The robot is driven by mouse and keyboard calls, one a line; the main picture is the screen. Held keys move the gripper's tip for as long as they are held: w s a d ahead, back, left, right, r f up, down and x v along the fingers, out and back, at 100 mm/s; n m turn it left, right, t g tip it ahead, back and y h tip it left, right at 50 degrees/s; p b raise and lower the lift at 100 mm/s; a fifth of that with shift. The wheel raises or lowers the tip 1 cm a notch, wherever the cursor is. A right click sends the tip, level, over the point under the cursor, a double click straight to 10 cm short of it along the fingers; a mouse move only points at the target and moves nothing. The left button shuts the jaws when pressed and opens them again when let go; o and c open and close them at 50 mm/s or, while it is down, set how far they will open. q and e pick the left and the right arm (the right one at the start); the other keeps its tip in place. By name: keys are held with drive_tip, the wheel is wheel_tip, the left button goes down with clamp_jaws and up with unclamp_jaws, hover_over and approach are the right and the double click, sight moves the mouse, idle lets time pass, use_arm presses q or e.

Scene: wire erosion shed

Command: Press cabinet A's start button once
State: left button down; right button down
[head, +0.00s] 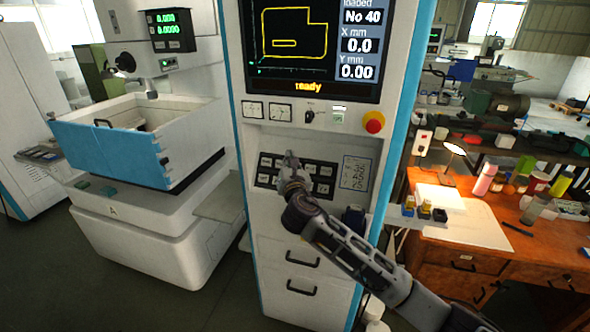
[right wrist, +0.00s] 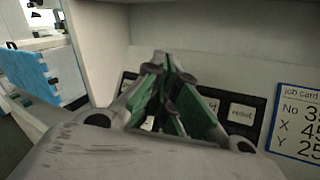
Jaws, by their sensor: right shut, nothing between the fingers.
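The control cabinet (head: 249,190) stands upright in the middle of the head view. Its screen (head: 300,45) shows a yellow outline and the word "ready". My right gripper (head: 291,160) is shut and empty, its tips in front of the button panel (head: 265,180). It hides part of that panel; I cannot tell whether it touches. In the right wrist view the closed fingers (right wrist: 162,66) point at the panel, with a key marked "reset" (right wrist: 241,113) to their right. I cannot read which button is start. My left gripper is out of view.
A red emergency knob (head: 374,122) sits right of a small switch row under the screen. A job card (head: 355,173) is right of the buttons. A machine marked A (head: 140,235) stands left. An orange bench (head: 470,245) with a lamp and bottles stands right.

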drive_tip(key=shift+w+d+f+b, duration=0.3)
drive_tip(key=shift+w+f+b, duration=0.5)
drive_tip(key=shift+w, duration=0.15)
drive_tip(key=shift+w+d+f+b, duration=0.3)
drive_tip(key=shift+w+f+b, duration=0.35)
drive_tip(key=shift+w+b, duration=0.25)
drive_tip(key=shift+w+d+f+b, duration=0.3)
drive_tip(key=shift+w+f+b, duration=0.45)
drive_tip(key=shift+w, duration=0.25)
drive_tip(key=shift+w+d+f, duration=0.2)
drive_tip(key=shift+w+f, duration=0.25)
drive_tip(key=shift+w, duration=0.15)
idle(1.2)
drive_tip(key=shift+r, duration=0.1)
idle(0.3)
drive_tip(key=shift+s+a+r+p, duration=0.15)
drive_tip(key=shift+s+r+p, duration=0.25)
drive_tip(key=shift+s+p, duration=0.35)
drive_tip(key=shift+w, duration=0.15)
drive_tip(key=s+r+p, duration=0.1)
drive_tip(key=s+p, duration=0.1)
drive_tip(key=s+a+r+p, duration=0.1)
drive_tip(key=s+r+p, duration=0.1)
drive_tip(key=shift+a, duration=0.15)
idle(0.5)
